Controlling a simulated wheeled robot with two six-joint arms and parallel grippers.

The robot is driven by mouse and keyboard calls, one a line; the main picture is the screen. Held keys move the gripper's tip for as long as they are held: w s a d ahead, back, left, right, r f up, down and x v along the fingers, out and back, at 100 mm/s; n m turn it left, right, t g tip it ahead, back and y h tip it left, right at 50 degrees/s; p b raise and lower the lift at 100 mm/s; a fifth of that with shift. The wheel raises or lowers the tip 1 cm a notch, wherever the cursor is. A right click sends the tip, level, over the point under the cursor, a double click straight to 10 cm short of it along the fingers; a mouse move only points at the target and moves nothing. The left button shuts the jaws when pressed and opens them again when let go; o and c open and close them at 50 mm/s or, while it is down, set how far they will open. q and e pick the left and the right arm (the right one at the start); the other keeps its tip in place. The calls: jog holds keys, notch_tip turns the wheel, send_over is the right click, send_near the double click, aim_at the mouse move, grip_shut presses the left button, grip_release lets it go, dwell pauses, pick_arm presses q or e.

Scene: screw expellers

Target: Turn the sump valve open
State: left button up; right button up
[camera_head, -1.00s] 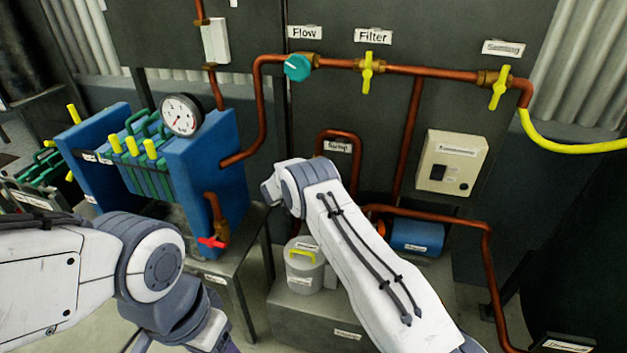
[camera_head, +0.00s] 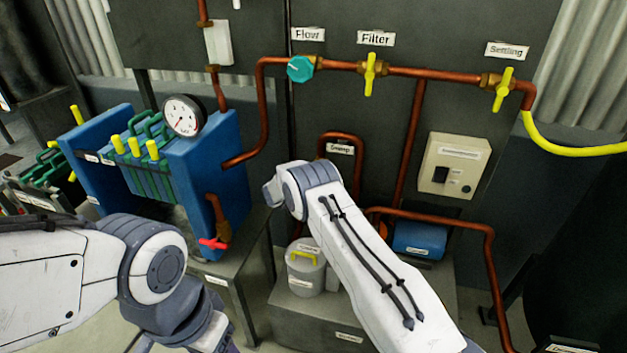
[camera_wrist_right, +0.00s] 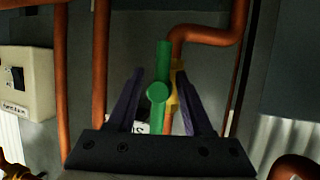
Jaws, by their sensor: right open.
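A green valve handle (camera_wrist_right: 158,90) stands upright in the right wrist view, with a round hub and a brass body beside it on a copper pipe. My right gripper (camera_wrist_right: 159,72) is open, with one finger on each side of the handle. Gaps show beside the handle; I cannot tell how deep it sits between the fingers. In the head view the Sump label (camera_head: 340,149) is on a copper pipe loop, and my right arm hides the valve and gripper. My left arm is at the lower left, its gripper out of view.
A teal Flow knob (camera_head: 300,69), a yellow Filter handle (camera_head: 370,74) and a yellow Settling handle (camera_head: 503,89) line the upper pipe. A blue filter press (camera_head: 206,160) with a red valve handle (camera_head: 213,243) stands left. A grey bucket (camera_head: 305,275) is below my right arm.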

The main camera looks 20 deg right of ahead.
jog(key=v, duration=1)
jog(key=shift+b, duration=0.35)
jog(key=shift+s+a+r, duration=0.1)
